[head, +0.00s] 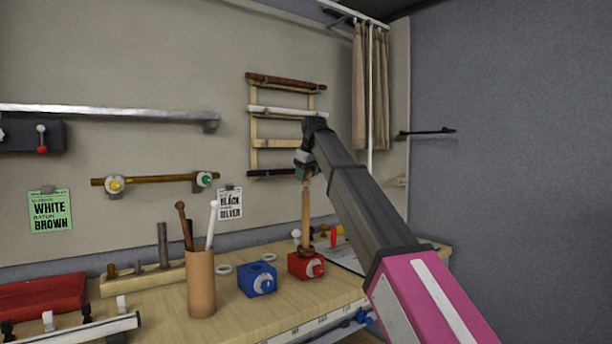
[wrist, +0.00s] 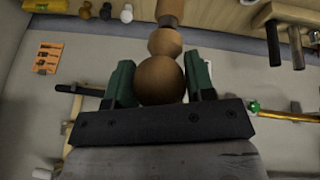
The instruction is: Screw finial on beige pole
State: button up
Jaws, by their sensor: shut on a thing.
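My gripper (head: 305,172) is at the top of the upright beige pole (head: 306,212), above the table. In the wrist view the green fingers of my gripper (wrist: 160,72) are shut on the brown ball of the finial (wrist: 161,82), one finger on each side. The finial's smaller bead and neck line up with the beige pole (wrist: 170,10) beyond it. I cannot tell whether a gap is left between neck and pole. The pole's lower end stands in a red clamp block (head: 300,266) on the table. In the head view the finial is mostly hidden by my gripper.
A blue clamp block (head: 258,282) stands left of the red one. A tan cup (head: 201,285) holds several rods. A wall rack (head: 285,112) with poles and a brown curtain (head: 371,90) are behind my arm. White rings and small parts lie nearby on the table (head: 225,300).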

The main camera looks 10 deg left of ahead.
jog(key=shift+f, duration=0.75)
dwell(1.3)
jog(key=o, duration=1)
